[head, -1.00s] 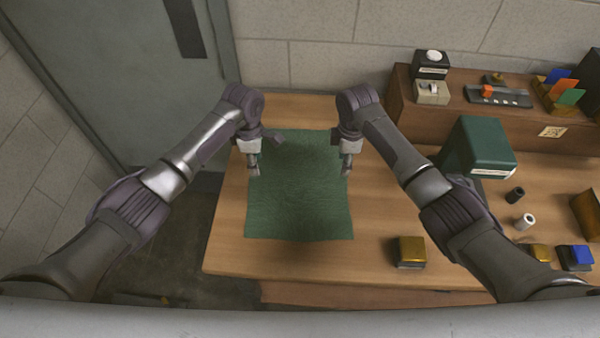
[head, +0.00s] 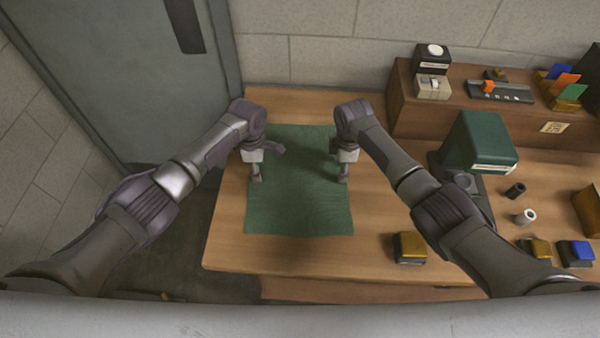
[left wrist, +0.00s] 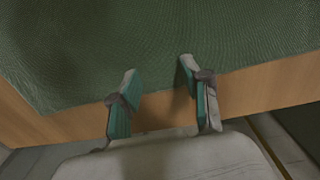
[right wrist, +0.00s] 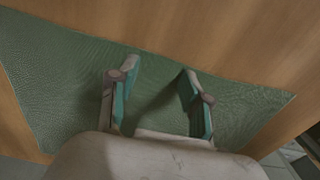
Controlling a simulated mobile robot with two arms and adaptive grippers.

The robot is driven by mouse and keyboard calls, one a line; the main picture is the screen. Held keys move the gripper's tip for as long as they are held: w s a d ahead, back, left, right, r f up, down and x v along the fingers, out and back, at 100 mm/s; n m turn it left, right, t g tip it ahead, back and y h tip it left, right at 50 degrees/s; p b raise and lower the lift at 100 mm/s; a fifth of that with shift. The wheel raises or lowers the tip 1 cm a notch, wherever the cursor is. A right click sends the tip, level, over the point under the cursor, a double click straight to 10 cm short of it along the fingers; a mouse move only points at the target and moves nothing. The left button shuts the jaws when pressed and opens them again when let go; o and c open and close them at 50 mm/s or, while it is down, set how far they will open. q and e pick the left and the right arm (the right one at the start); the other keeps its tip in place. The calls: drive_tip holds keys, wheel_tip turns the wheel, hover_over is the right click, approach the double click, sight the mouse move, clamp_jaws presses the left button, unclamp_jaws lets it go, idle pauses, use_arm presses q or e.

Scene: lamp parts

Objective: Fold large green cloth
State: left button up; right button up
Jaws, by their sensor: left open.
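The large green cloth (head: 299,205) lies spread flat on the wooden table, roughly rectangular. My left gripper (head: 257,180) is over the cloth's left edge. In the left wrist view the open fingers (left wrist: 158,85) point at the cloth (left wrist: 230,35), with its edge and bare wood between and beside them. My right gripper (head: 343,180) is over the cloth's right edge. In the right wrist view its fingers (right wrist: 157,85) are apart with nothing between them, over the cloth (right wrist: 75,85). Whether the fingertips touch the cloth I cannot tell.
A dark green box (head: 480,143) stands right of the cloth, near my right arm. A gold-topped block (head: 409,247) sits at the front. Small cylinders (head: 524,216) and a blue-topped block (head: 577,252) lie further right. A raised wooden shelf (head: 440,112) is behind.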

use_arm(q)
drive_tip(key=shift+f, duration=0.1)
use_arm(e)
drive_tip(key=shift+s, duration=0.1)
use_arm(q)
drive_tip(key=shift+s, duration=0.1)
clamp_jaws()
use_arm(e)
drive_tip(key=shift+f, duration=0.1)
clamp_jaws()
drive_tip(key=shift+s, duration=0.1)
use_arm(q)
drive_tip(key=shift+f, duration=0.1)
